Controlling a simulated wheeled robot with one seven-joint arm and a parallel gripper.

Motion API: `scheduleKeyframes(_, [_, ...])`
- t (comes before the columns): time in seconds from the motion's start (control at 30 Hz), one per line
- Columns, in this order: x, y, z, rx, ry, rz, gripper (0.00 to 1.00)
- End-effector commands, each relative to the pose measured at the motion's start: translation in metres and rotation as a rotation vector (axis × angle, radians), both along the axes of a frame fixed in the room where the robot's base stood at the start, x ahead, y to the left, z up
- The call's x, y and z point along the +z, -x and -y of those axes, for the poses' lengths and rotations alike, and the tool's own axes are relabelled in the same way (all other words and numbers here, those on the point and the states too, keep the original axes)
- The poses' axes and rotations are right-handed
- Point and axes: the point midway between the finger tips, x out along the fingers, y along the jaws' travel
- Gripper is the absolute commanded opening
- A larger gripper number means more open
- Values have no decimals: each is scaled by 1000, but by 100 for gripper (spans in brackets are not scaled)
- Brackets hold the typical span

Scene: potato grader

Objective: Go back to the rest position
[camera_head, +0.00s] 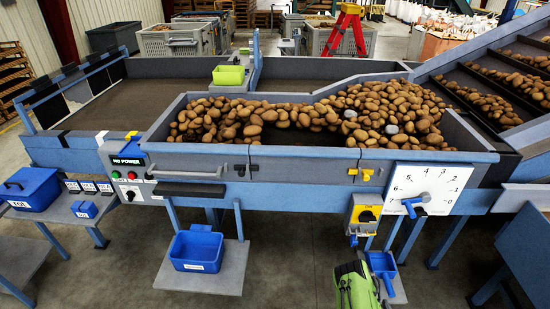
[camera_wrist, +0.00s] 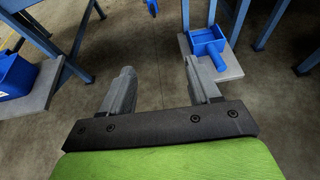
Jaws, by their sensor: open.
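My gripper (camera_wrist: 158,72) is open and empty in the wrist view, with its two grey fingers apart and bare floor between them. In the head view my green gripper body (camera_head: 354,287) is low at the bottom centre-right, in front of the grader and below its worktop. The grader's tray (camera_head: 290,158) holds a heap of brown potatoes (camera_head: 250,120), out of the gripper's reach of contact.
A blue scoop (camera_head: 382,266) is just right of my gripper; it also shows in the wrist view (camera_wrist: 207,42). A blue bin (camera_head: 197,250) stands on a low grey shelf to the left. The white dial (camera_head: 430,190) and yellow switch (camera_head: 366,214) are on the grader's front.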

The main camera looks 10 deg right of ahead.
Motion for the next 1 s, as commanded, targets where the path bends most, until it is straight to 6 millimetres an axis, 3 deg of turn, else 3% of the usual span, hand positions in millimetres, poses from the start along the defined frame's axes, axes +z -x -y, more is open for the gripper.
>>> scheduleKeyframes(0.37, [41, -50, 28, -212, -164, 73, 62])
scheduleKeyframes(0.57, [86, -89, 42, -400, -351, 160, 62])
scheduleKeyframes(0.77, [165, -134, 38, -664, -705, 311, 62])
scheduleKeyframes(0.87, [214, -149, 19, -812, -951, 387, 62])
scheduleKeyframes(1.0, [280, -154, -25, -994, -1295, 453, 62])
